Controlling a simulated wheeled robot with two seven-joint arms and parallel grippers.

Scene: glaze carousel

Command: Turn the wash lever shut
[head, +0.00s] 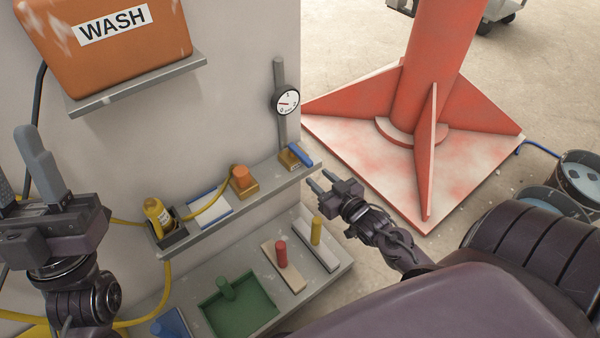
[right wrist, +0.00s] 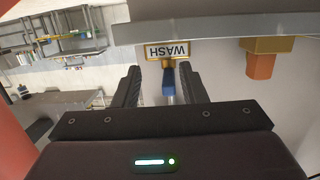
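The wash lever has a blue handle (head: 300,155) and a yellow-brown base (head: 287,160) at the right end of the wall shelf. In the right wrist view, the picture is upside down; the blue handle (right wrist: 169,77) shows beyond my fingers, in line with the gap between them, before a yellow-framed WASH plate (right wrist: 160,49). My right gripper (head: 321,182) is open and empty, just below and right of the lever in the head view. Its two dark fingers also show in the right wrist view (right wrist: 160,88). My left gripper (head: 22,172) is open and empty at the left.
An orange WASH tank (head: 120,45) sits on a bracket above. A gauge (head: 286,102) is on the pipe above the lever. A red column (head: 430,85) stands at right.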

